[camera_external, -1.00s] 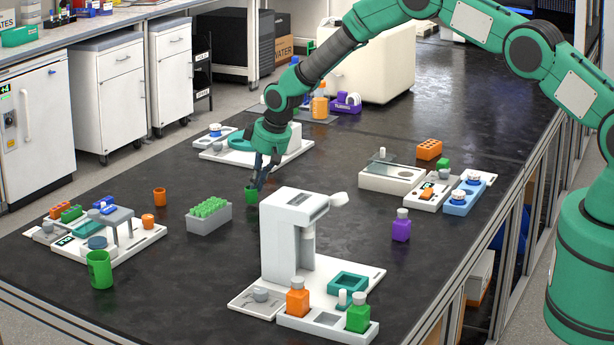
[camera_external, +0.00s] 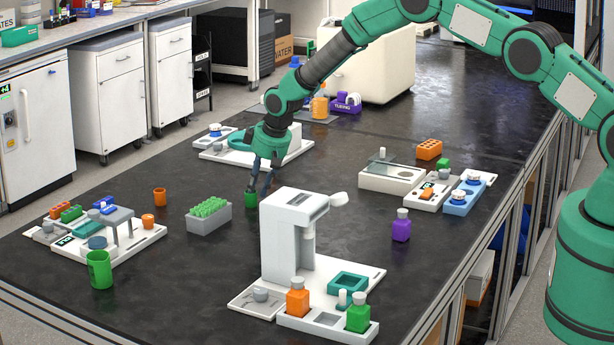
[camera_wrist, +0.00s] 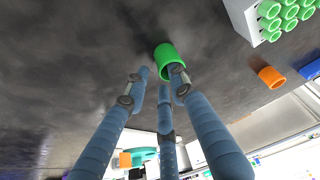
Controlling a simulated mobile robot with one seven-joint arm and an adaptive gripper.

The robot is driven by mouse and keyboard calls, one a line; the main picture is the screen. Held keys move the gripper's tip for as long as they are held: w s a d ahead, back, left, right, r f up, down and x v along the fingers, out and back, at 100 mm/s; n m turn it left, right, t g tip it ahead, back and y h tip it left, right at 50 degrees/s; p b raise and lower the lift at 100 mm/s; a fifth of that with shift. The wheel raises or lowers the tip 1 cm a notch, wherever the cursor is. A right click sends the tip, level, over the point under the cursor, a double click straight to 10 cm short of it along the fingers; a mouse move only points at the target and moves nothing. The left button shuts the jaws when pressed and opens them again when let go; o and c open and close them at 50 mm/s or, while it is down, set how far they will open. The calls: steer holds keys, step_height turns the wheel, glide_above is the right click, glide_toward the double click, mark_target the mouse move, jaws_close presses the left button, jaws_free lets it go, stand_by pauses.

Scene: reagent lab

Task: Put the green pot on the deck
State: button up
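The small green pot (camera_external: 250,199) stands on the dark bench, right of the grey rack of green tubes. In the wrist view the green pot (camera_wrist: 166,53) shows near the fingertips, its open end towards the camera. My gripper (camera_external: 259,187) is just above the pot and open, its blue fingers spread. In the wrist view my gripper (camera_wrist: 158,73) has the right fingertip overlapping the pot's rim; I cannot tell whether it touches. The left finger is clear of the pot. Several white stations stand around; I cannot tell which one is the deck.
The tube rack (camera_external: 209,217) and an orange pot (camera_external: 159,196) stand to the left. A larger green vessel (camera_external: 100,269) stands at the front left, by a white station (camera_external: 142,241). A tall white device (camera_external: 285,235) stands close in front. A purple bottle (camera_external: 401,226) stands right.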

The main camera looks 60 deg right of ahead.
steer(key=shift+r, duration=0.2)
steer(key=v, duration=1.1)
steer(key=shift+s+r, duration=0.2)
steer(key=shift+r, duration=0.2)
steer(key=shift+r, duration=0.1)
